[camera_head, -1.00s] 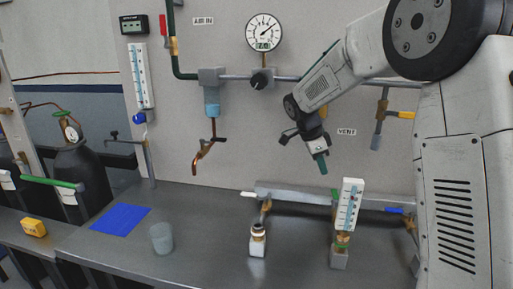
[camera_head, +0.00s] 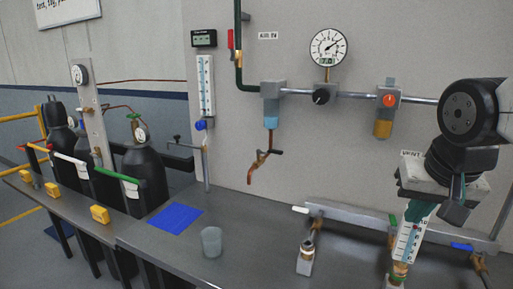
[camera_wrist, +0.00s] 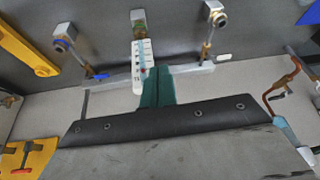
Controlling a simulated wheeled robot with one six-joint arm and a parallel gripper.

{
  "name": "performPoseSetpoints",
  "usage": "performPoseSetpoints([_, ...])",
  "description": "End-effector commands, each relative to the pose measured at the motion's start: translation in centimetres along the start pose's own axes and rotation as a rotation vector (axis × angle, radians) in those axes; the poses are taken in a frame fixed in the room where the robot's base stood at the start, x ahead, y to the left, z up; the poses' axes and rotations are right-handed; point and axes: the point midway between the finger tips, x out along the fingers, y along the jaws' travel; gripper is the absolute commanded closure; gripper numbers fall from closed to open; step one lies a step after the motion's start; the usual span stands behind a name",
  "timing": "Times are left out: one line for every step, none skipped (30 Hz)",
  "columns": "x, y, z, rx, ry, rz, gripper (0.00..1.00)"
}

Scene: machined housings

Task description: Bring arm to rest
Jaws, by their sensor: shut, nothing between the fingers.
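My gripper (camera_head: 420,211) is at the right of the head view, pointing down at the end of my grey and black wrist. Its teal fingers are together and empty. They also show in the wrist view (camera_wrist: 157,86), closed side by side. In the head view they overlap the top of a white flowmeter with a scale (camera_head: 408,243); I cannot tell the distance between them. The flowmeter also shows behind the fingers in the wrist view (camera_wrist: 143,58).
The grey bench (camera_head: 255,245) carries a blue mat (camera_head: 175,218) and a clear cup (camera_head: 211,242). A valve fitting (camera_head: 306,257) stands near the flowmeter. The wall panel holds a gauge (camera_head: 328,48), a regulator (camera_head: 272,104) and a bent copper tap (camera_head: 257,170). Gas cylinders (camera_head: 145,178) stand left.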

Motion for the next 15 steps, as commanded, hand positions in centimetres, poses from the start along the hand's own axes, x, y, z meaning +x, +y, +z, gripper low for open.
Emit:
performPoseSetpoints([-0.4, 0.1, 1.1, -0.057, 0.022, -0.018, 1.00])
performPoseSetpoints([-0.5, 0.0, 1.7, -0.092, 0.031, -0.027, 1.00])
performPoseSetpoints([-0.6, 0.1, 2.4, -0.135, 0.044, -0.038, 1.00])
performPoseSetpoints([-0.7, 0.1, 2.9, -0.167, 0.053, -0.045, 1.00])
performPoseSetpoints([-0.8, 0.1, 3.3, -0.197, 0.063, -0.052, 1.00])
performPoseSetpoints([-0.8, 0.1, 3.9, -0.235, 0.076, -0.061, 1.00])
performPoseSetpoints([-0.9, 0.1, 4.3, -0.263, 0.086, -0.067, 1.00])
performPoseSetpoints([-0.9, 0.1, 4.8, -0.291, 0.095, -0.072, 1.00])
performPoseSetpoints([-0.4, 0.5, 6.0, -0.291, 0.031, -0.061, 1.00])
performPoseSetpoints([-0.1, 0.7, 6.9, -0.289, -0.011, -0.054, 1.00])
performPoseSetpoints([0.0, 1.0, 7.8, -0.290, -0.048, -0.049, 1.00])
performPoseSetpoints([0.2, 1.3, 8.9, -0.290, -0.096, -0.041, 1.00])
performPoseSetpoints([0.3, 1.6, 9.7, -0.290, -0.128, -0.036, 1.00])
performPoseSetpoints([0.4, 1.8, 10.3, -0.291, -0.159, -0.031, 1.00])
performPoseSetpoints([0.4, 2.0, 11.2, -0.291, -0.194, -0.026, 1.00])
